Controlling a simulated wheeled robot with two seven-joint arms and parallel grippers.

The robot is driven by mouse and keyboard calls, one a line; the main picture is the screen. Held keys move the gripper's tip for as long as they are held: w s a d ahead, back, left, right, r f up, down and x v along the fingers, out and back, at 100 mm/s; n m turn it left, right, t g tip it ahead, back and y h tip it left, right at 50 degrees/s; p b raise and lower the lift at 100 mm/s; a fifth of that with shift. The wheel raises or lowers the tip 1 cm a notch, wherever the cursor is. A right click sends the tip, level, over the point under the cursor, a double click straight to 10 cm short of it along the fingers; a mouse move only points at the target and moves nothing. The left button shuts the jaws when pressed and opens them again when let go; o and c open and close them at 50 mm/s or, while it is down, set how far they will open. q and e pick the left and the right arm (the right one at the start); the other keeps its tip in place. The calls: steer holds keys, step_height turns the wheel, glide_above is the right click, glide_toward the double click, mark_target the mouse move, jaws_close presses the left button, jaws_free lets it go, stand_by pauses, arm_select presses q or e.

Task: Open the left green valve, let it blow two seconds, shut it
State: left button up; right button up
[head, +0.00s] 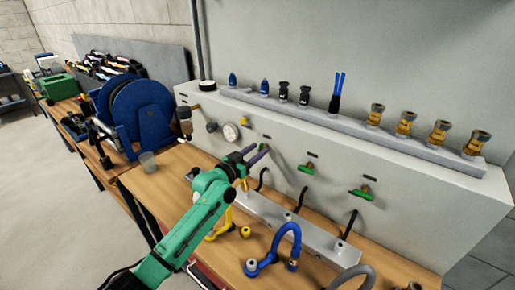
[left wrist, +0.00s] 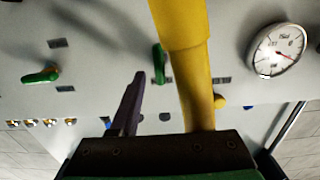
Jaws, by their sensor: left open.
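The left green valve handle (head: 264,147) is on the pale panel, partly hidden by my fingers. In the left wrist view it (left wrist: 159,63) points up and down, while the neighbouring handle (left wrist: 41,76) lies nearly level. My left gripper (head: 251,155) is open just in front of the left valve. In the left wrist view a purple finger (left wrist: 130,105) is left of the handle, and a thick yellow bar (left wrist: 190,65) covers the other finger's side. I cannot tell contact with the handle, or what the bar belongs to. My right gripper is not in view.
Two more green valves (head: 306,168) (head: 361,194) are to the right. A pressure gauge (head: 231,132) is to the left. Below are a metal rail (head: 310,235), a blue hook (head: 288,232) and a yellow one (head: 222,225). A blue reel (head: 137,110) stands at left.

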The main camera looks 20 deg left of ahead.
arm_select(q)
steer(key=shift+w+r, duration=0.1)
steer(key=shift+w, duration=0.05)
steer(key=shift+d, duration=0.1)
jaws_close()
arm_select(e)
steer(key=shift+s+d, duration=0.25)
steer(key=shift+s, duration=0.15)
